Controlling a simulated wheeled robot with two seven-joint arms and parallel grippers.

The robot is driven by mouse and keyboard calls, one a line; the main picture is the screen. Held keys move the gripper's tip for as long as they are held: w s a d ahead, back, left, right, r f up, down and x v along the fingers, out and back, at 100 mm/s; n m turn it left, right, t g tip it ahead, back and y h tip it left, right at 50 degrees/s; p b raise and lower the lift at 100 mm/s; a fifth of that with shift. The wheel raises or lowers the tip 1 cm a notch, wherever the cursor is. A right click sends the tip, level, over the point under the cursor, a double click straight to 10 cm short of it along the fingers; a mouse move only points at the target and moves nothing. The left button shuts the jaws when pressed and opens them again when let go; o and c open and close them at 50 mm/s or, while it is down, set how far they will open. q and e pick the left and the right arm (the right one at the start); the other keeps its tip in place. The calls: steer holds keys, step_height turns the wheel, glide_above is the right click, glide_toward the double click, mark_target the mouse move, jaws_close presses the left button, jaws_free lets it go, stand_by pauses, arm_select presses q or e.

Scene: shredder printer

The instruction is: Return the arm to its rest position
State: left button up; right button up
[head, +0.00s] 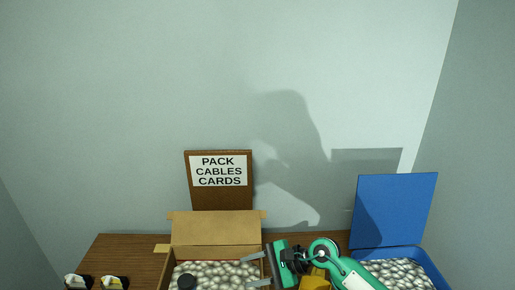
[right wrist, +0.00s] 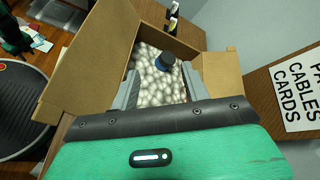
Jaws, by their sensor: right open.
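My right gripper (head: 248,270) comes in from the right on a green arm. Its two grey fingers are apart and empty, over the right edge of the open cardboard box (head: 215,228). In the right wrist view, the spread fingers (right wrist: 160,92) frame the box, which is filled with pale grey lumps. A dark object with a round top (head: 186,282) stands among the lumps; it shows dark blue in the right wrist view (right wrist: 165,60), beyond the fingers and apart from them. My left gripper does not show.
A sign reading PACK CABLES CARDS (head: 218,171) stands behind the box. A blue bin (head: 408,253) with a raised lid and grey lumps stands at right. A yellow object (head: 315,282) is partly under my arm. Two small items (head: 77,282) (head: 114,282) sit at left on the wooden table (head: 125,255).

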step_height(320, 180, up, 11)
steer(key=m+t+y, duration=0.5)
steer(key=m+t, duration=0.4)
steer(key=m, duration=0.6)
steer(key=d+f+m+t+h, duration=0.2)
steer(key=d+m+t+h, duration=1)
steer(key=m, duration=0.9)
steer(key=s+d+f+m+g+h, duration=0.8)
steer(key=d+f+m, duration=0.3)
steer(key=m, duration=0.4)
steer(key=s+d+f+m+g+y, duration=0.1)
steer(key=s+f+m+g, duration=0.35)
steer(key=s, duration=0.55)
steer(key=s+f+m+g+y, duration=0.1)
steer(key=s+f+m+g, duration=0.4)
steer(key=s, duration=0.5)
step_height(320, 180, down, 38)
steer(key=s+n+g+b, duration=0.2)
steer(key=g+b, duration=0.1)
steer(key=b, duration=0.3)
steer(key=s+d+f+b, duration=0.3)
steer(key=s+f+b, duration=0.1)
steer(key=s+f, duration=1.4)
step_height(320, 180, down, 4)
steer(key=shift+d+f+g, duration=0.1)
steer(key=shift+d+g, duration=0.05)
steer(key=shift+g, duration=0.2)
